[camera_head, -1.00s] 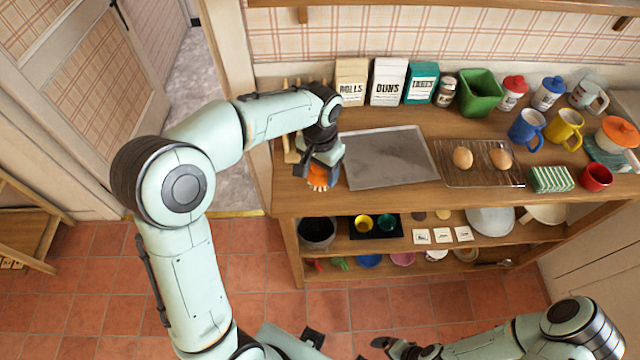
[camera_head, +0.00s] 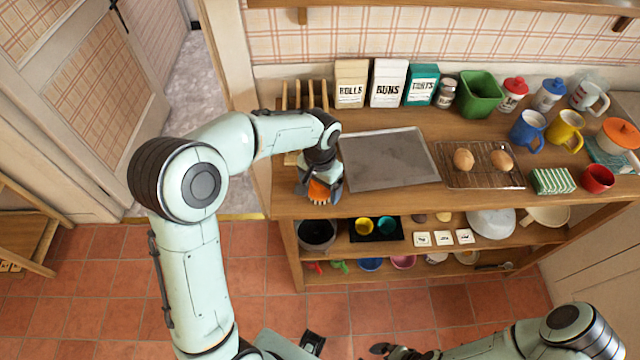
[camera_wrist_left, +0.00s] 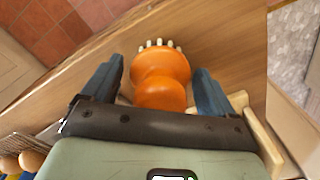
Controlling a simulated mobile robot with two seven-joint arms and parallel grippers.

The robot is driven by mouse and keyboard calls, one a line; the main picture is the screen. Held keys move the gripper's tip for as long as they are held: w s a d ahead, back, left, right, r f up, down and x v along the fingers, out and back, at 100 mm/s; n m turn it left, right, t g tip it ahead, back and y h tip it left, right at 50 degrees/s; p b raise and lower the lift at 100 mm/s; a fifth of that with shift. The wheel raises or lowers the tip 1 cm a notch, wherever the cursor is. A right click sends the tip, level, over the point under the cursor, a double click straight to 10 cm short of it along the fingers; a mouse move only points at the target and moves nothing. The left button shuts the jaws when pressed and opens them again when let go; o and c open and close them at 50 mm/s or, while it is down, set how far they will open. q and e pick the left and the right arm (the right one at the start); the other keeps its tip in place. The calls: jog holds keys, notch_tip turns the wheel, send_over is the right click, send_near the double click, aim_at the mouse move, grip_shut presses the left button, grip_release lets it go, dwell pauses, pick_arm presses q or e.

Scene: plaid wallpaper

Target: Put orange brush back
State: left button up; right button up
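The orange brush (camera_head: 319,190) is at the front left of the wooden worktop, partly hidden by my left gripper (camera_head: 321,187). In the left wrist view the brush (camera_wrist_left: 160,75) shows a rounded orange body with pale bristles at its far end. My left gripper's two blue-grey fingers (camera_wrist_left: 160,88) are spread on either side of it, with a narrow gap seen on the left. A wooden slotted rack (camera_head: 304,97) stands behind my left wrist, partly hidden by the arm. My right gripper (camera_head: 382,348) shows only as a dark piece at the bottom edge.
A grey baking tray (camera_head: 388,158) lies just right of my left gripper. A wire rack with two eggs (camera_head: 463,158), mugs and canisters stand further right. Labelled boxes (camera_head: 389,82) line the wall. Shelves with bowls are below the worktop, whose front left corner is bare.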

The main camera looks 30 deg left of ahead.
pick_arm(q)
jog(key=shift+r, duration=0.25)
notch_tip(320, 180, up, 12)
jog(key=shift+p, duration=0.8)
pick_arm(e)
jog(key=shift+w+r, duration=0.75)
jog(key=shift+r, duration=0.3)
